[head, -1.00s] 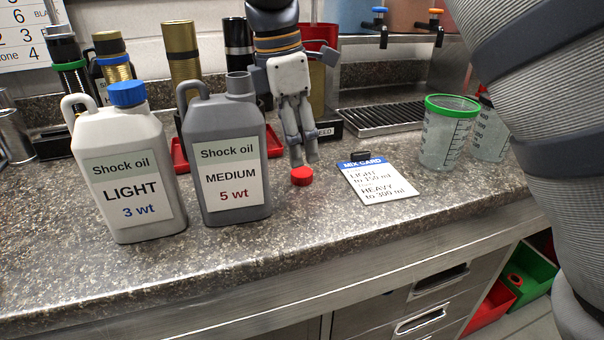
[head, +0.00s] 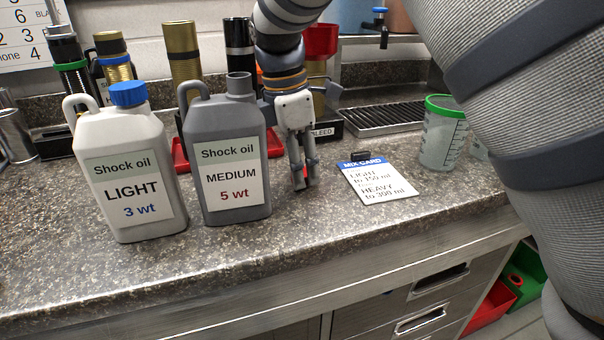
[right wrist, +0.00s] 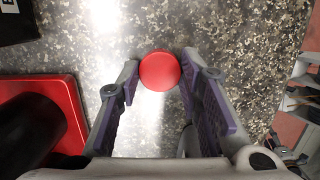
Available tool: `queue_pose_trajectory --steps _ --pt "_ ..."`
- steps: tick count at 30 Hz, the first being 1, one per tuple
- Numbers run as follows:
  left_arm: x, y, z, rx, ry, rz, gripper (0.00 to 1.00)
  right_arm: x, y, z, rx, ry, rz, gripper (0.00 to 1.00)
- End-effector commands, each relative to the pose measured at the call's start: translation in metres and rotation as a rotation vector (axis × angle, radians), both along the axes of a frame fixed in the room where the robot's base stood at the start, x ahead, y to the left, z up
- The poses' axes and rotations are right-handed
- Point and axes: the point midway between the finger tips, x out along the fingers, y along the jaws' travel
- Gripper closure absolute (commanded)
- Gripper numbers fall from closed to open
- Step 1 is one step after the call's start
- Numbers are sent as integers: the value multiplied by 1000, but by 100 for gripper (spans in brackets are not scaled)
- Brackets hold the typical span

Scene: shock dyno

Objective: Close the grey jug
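The grey jug (head: 228,215) of medium shock oil stands upright on the counter, its neck (head: 239,84) uncapped. A red cap (right wrist: 160,71) lies on the counter to the right of the jug. In the head view the red cap (head: 305,173) is mostly hidden behind my right fingers. My right gripper (head: 303,185) points down at the counter. In the right wrist view my right gripper (right wrist: 160,68) is open, with the cap between its fingertips and narrow gaps at its sides. My left gripper is not in view.
A white jug (head: 128,225) with a blue cap stands left of the grey one. A mix card (head: 378,182) lies right of my gripper, and a green-rimmed measuring cup (head: 440,140) stands beyond it. Shock absorbers and a red tray (right wrist: 72,105) are behind the jugs.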

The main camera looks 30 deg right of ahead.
Motion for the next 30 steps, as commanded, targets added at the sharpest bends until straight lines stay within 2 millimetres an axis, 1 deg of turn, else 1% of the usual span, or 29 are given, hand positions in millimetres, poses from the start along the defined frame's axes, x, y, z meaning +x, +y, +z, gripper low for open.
queue_pose_trajectory --steps 10,12,14,21,24,27,30 --pt "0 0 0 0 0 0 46 0 0 1 0 0 0 78" --pt "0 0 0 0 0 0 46 1 0 5 1 -2 0 78" --pt "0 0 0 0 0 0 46 1 0 13 0 -4 2 78" --pt "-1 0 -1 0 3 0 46 1 0 66 2 -2 1 78" --pt "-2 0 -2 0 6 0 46 1 0 84 1 -1 1 78" --pt "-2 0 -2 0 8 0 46 1 0 95 0 0 1 78" --pt "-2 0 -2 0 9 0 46 0 0 99 0 2 1 78"
